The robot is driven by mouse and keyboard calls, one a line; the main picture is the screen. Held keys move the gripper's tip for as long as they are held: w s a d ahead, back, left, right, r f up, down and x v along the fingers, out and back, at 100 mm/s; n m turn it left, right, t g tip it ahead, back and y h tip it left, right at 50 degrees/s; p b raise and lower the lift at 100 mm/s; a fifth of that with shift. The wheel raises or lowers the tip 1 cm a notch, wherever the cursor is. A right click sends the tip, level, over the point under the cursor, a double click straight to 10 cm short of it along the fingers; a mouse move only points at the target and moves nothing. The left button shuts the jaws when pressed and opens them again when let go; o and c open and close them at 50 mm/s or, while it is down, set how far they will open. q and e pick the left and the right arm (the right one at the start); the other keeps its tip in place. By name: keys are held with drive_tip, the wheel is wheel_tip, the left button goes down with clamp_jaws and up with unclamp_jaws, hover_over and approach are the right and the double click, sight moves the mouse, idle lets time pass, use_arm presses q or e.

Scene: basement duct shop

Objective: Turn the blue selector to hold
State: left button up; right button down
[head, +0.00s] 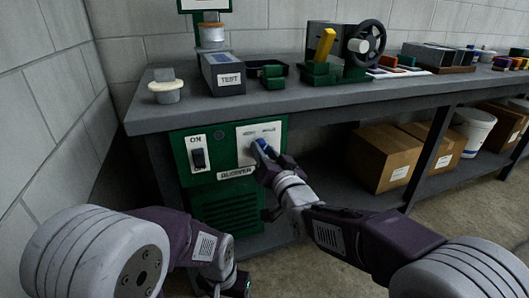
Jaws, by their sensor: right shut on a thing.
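The blue selector (262,144) is on a white plate (245,152) at the upper right of a green panel (228,172) under the bench. My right gripper (263,153) is at the selector and shut on it, hiding much of the knob. The selector's exact angle and the small markings above it are too small to read. My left gripper (232,288) is low at the bottom edge of the view, away from the panel; its fingers are not clear.
The bench top (205,106) overhangs the panel and holds a TEST box (222,74) and a handwheel (367,43). Cardboard boxes (385,158) stand on the lower shelf to the right.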

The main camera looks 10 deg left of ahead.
drive_tip(key=c, duration=0.9)
unclamp_jaws()
drive_tip(key=shift+c, duration=0.2)
drive_tip(key=shift+s, duration=0.1)
drive_tip(key=shift+s+d+r, duration=0.1)
drive_tip(key=shift+s+d, duration=0.15)
drive_tip(key=shift+s, duration=0.05)
drive_tip(key=p+v, duration=0.2)
drive_tip(key=v, duration=0.6)
drive_tip(key=shift+p, duration=0.35)
